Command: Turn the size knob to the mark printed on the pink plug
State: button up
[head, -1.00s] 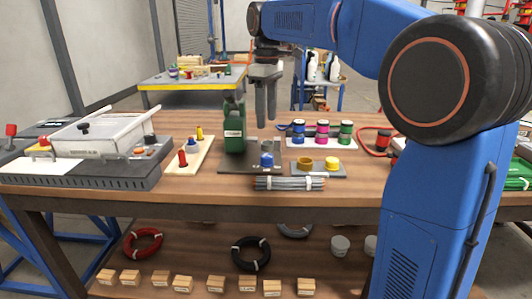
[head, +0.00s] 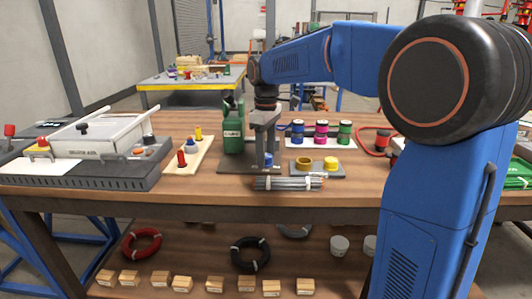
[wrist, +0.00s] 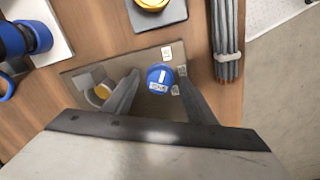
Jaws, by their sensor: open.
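The blue knob (wrist: 160,76) sits on a dark plate (wrist: 80,72) and has a white line on its top. Small white tags with print too small to read stand around it; it also shows in the head view (head: 268,160). My gripper (wrist: 159,74) is open above the knob, one finger on each side; I cannot tell whether they touch it. In the head view my gripper (head: 265,148) points down over the plate. The pink plug (head: 321,132) stands on a white tray (head: 318,145) between a blue and a green one; its mark is not legible.
A cable bundle (head: 288,183) lies in front of the plate. A grey mat (head: 318,173) with yellow rings is to the right. A board with red and yellow plugs (head: 190,155) is to the left.

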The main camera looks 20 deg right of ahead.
jog(key=c, duration=1)
jog(key=shift+c, duration=0.2)
jog(key=shift+m, duration=0.4)
jog(key=m, duration=1.1)
jog(key=o, duration=1)
